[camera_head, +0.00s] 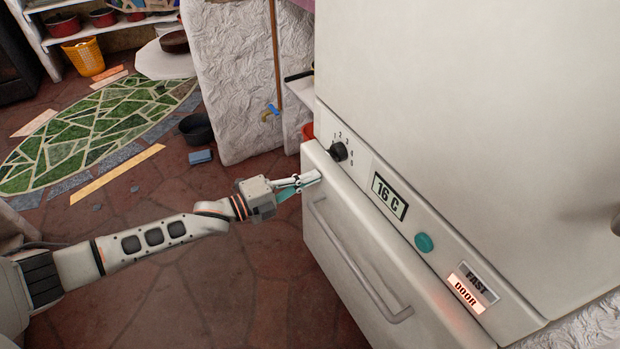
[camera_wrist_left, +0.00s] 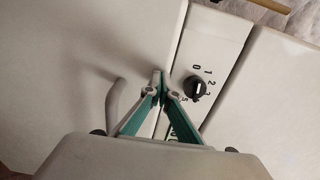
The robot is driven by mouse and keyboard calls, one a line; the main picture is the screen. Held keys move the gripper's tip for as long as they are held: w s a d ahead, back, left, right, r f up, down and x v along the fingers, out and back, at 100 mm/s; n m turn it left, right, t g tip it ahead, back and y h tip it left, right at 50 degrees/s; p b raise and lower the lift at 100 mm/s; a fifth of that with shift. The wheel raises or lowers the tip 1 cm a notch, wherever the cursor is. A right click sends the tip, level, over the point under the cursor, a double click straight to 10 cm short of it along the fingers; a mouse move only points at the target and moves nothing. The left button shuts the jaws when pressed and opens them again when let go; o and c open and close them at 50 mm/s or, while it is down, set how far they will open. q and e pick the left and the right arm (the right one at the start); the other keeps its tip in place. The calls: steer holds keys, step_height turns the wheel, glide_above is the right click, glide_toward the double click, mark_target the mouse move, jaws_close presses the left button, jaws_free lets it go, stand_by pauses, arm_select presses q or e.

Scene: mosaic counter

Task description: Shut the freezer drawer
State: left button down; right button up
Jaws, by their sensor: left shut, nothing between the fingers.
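The freezer drawer (camera_head: 345,249) is the white lower front with a long bar handle (camera_head: 352,262). Its top edge stands a little out from the control panel (camera_head: 408,217) above it. My left gripper (camera_head: 318,177) is at the drawer's upper left corner, below the black dial (camera_head: 338,151). In the left wrist view its fingers (camera_wrist_left: 158,78) are shut and empty, between the drawer front (camera_wrist_left: 85,75) and the dial (camera_wrist_left: 195,88). I cannot tell whether the fingertips touch the drawer. My right gripper is not in view.
The panel carries a 16 C display, a teal button (camera_head: 424,243) and a lit red DOOR sign (camera_head: 466,294). A dark bucket (camera_head: 196,131) and a blue block (camera_head: 201,157) are on the red tiled floor to the left. Floor in front of the drawer is clear.

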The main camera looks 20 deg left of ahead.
mark_target(326, 170)
arm_select(q)
steer(key=x, duration=0.4)
steer(key=shift+w+d, duration=0.25)
steer(key=shift+d, duration=0.05)
steer(key=shift+w+r, duration=0.1)
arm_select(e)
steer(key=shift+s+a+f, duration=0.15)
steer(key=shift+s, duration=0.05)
arm_select(q)
steer(key=shift+a, duration=0.1)
